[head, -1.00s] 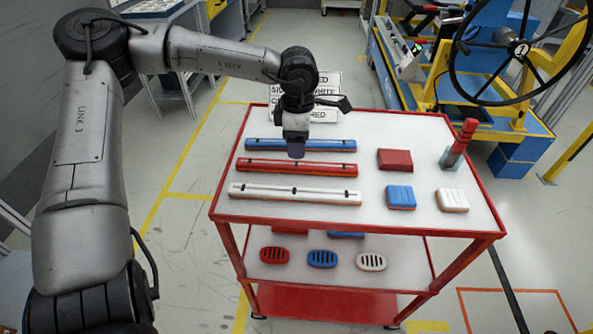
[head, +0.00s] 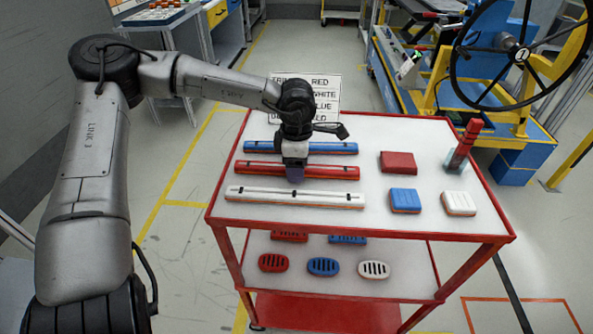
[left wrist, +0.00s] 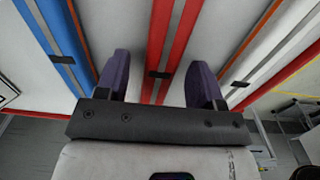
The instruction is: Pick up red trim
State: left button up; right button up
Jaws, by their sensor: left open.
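The red trim (head: 245,168) is a long red strip on the cart's top, between the blue trim (head: 335,148) and the white trim (head: 300,197). My left gripper (head: 295,174) is over the middle of the red trim. In the left wrist view the left gripper (left wrist: 158,82) is open, with one purple finger on each side of the red trim (left wrist: 180,40) and space between. Whether the fingers are level with the trim or just above it, I cannot tell. The gripper hides the trim's middle in the head view. My right gripper is not in view.
The red-edged cart (head: 440,210) also bears red (head: 398,162), blue (head: 404,200) and white (head: 458,203) blocks and a red upright piece (head: 464,145). Vents lie on its lower shelf (head: 410,260). A sign (head: 318,90) stands behind.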

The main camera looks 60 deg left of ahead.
pick_arm(q)
jog(key=c, duration=1)
jog(key=shift+r, duration=0.15)
jog(key=shift+c, duration=0.2)
